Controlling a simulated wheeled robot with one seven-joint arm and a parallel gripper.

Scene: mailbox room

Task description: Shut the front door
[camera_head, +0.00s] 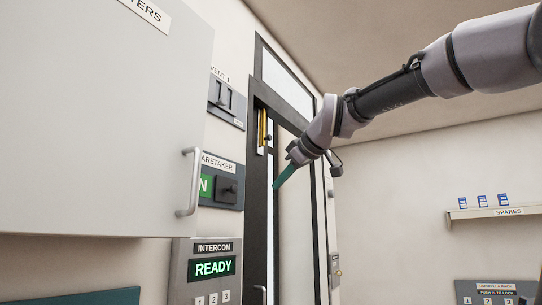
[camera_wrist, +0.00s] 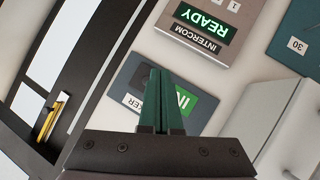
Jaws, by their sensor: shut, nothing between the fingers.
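The front door (camera_head: 257,200) stands in a dark frame in the middle of the head view, with a glazed panel above it. A pale upright strip and a dark edge show at its left side, and a handle (camera_head: 262,292) shows low down. I cannot tell how far it stands open. My gripper (camera_head: 281,181) is in front of the doorway, its green fingers shut and empty, pointing down and left. In the wrist view my gripper's fingers (camera_wrist: 161,72) lie together over the caretaker panel. The dark door frame (camera_wrist: 80,75) shows at the left there.
A large grey cabinet door (camera_head: 95,120) with a bar handle (camera_head: 189,182) fills the left. The intercom (camera_head: 208,268) reads READY, below the caretaker panel (camera_head: 222,187). A spares shelf (camera_head: 500,212) and an umbrella rack panel (camera_head: 495,292) are at the right.

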